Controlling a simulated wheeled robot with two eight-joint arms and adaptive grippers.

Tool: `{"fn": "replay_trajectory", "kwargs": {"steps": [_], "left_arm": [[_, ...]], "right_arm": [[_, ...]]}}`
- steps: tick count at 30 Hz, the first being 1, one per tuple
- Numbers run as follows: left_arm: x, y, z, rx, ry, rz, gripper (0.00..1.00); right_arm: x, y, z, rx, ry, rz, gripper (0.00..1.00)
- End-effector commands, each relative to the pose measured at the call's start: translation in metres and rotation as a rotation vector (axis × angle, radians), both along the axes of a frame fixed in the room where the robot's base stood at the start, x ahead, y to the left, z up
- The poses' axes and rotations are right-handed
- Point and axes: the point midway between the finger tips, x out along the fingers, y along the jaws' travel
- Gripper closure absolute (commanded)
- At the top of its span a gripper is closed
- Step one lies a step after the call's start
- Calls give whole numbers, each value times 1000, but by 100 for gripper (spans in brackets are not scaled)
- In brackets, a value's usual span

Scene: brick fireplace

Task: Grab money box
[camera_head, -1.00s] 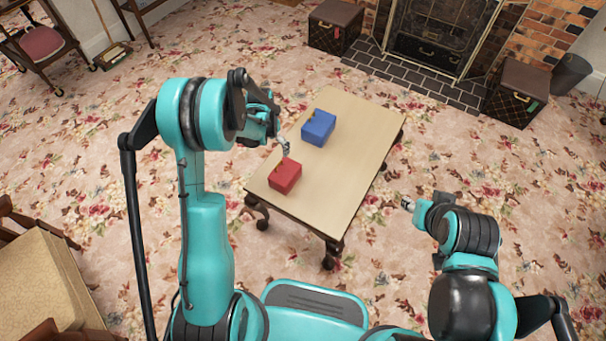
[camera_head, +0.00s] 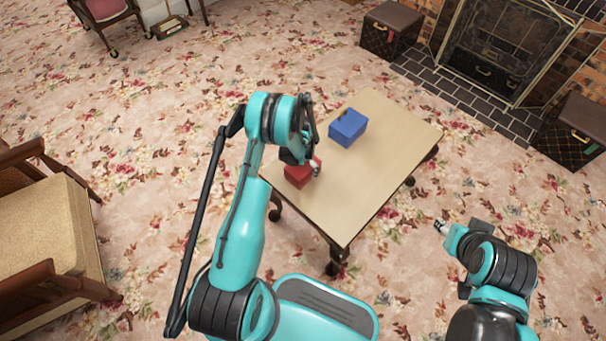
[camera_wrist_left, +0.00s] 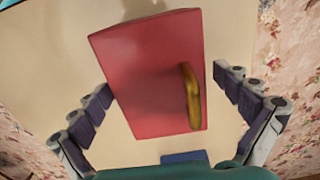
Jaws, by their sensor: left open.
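A red box (camera_head: 298,175) sits on the near left part of the table (camera_head: 372,185), partly hidden by my left gripper. In the left wrist view the red box (camera_wrist_left: 145,75) shows large, with a gold strip (camera_wrist_left: 191,97) on its face. My left gripper (camera_head: 314,166) is open over it. In the wrist view my left gripper (camera_wrist_left: 165,84) has one finger on each side of the red box; contact cannot be told. A blue box (camera_head: 348,128) stands farther back on the table. My right gripper (camera_head: 441,227) is right of the table, too small to read.
A beige armchair (camera_head: 45,230) stands at the left. A dark trunk (camera_head: 391,28) and another trunk (camera_head: 572,135) flank the fireplace (camera_head: 495,55). The right half of the tabletop is clear. Open carpet surrounds the table.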

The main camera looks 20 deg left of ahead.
Motion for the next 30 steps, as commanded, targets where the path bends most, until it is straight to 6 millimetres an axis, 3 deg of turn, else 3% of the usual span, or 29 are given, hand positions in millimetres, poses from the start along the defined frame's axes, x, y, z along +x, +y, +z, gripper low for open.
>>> {"fn": "replay_trajectory", "kwargs": {"steps": [2, 9, 16, 25, 30], "left_arm": [[0, -1, -12, 0, 0, 0, 0], [0, -1, -11, 0, 0, 0, 3], [0, -1, -11, 0, 0, 0, 61], [0, -1, -10, 0, 0, 0, 62], [0, -1, 3, 0, 0, 0, 62]], "right_arm": [[0, 0, -6, 0, 0, 0, 60], [0, 0, -5, 0, 0, 0, 60], [0, 0, -5, 0, 0, 0, 60], [0, 0, -4, 0, 0, 0, 60], [0, 0, 3, 0, 0, 0, 60]]}}
